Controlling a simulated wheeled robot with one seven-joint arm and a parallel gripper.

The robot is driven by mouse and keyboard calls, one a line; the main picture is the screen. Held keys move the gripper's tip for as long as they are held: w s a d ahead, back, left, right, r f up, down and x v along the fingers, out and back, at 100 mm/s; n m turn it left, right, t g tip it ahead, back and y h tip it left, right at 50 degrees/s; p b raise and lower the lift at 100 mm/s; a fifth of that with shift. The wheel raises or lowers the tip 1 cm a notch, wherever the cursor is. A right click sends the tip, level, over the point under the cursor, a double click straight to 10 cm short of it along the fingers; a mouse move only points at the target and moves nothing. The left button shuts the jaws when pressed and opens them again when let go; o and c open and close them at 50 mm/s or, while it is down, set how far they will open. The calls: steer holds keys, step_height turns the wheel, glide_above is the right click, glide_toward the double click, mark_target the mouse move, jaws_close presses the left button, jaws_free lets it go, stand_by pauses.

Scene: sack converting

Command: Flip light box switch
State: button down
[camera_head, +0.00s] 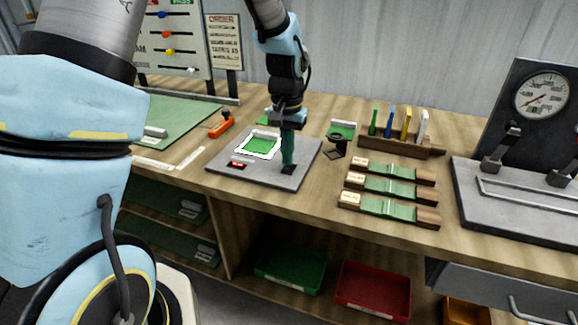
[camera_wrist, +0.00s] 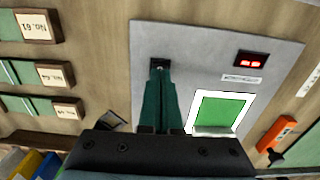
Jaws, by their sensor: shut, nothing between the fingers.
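The light box (camera_head: 265,174) is a flat grey panel on the bench with a lit white window (camera_head: 258,145) and a green piece lying on it. A small red display (camera_head: 236,164) glows on its front left; it also shows in the wrist view (camera_wrist: 250,60). The switch (camera_head: 289,170) is a small dark part at the panel's front right, and in the wrist view (camera_wrist: 159,64) it is partly covered by my fingertips. My gripper (camera_head: 288,163) points down with its green fingers shut and empty, tips at the switch. I cannot tell whether they touch it.
Several labelled wooden blocks with green strips (camera_head: 390,185) lie to the right. A pen rack (camera_head: 400,145) and a dark stand (camera_head: 337,145) are behind them. An orange tool (camera_head: 221,125) and a green mat (camera_head: 180,118) are at left. A gauge rig (camera_head: 530,140) stands far right.

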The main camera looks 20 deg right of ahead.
mark_target(287, 169)
steer(key=shift+f+b, duration=0.55)
steer(key=shift+f, duration=0.35)
stand_by(0.5)
steer(key=shift+r+p, duration=2.85)
steer(key=shift+r, duration=0.7)
steer(key=s+a+r+n, duration=0.1)
steer(key=a+n, duration=0.1)
steer(key=a, duration=0.8)
steer(key=s+a+r+n+t, duration=0.1)
steer(key=a+r+n, duration=0.1)
steer(key=a, duration=0.8)
steer(key=s+a+r+n, duration=0.2)
steer(key=a+n, duration=0.1)
steer(key=a, duration=0.7)
steer(key=shift+r+t, duration=0.2)
steer(key=shift+t, duration=0.1)
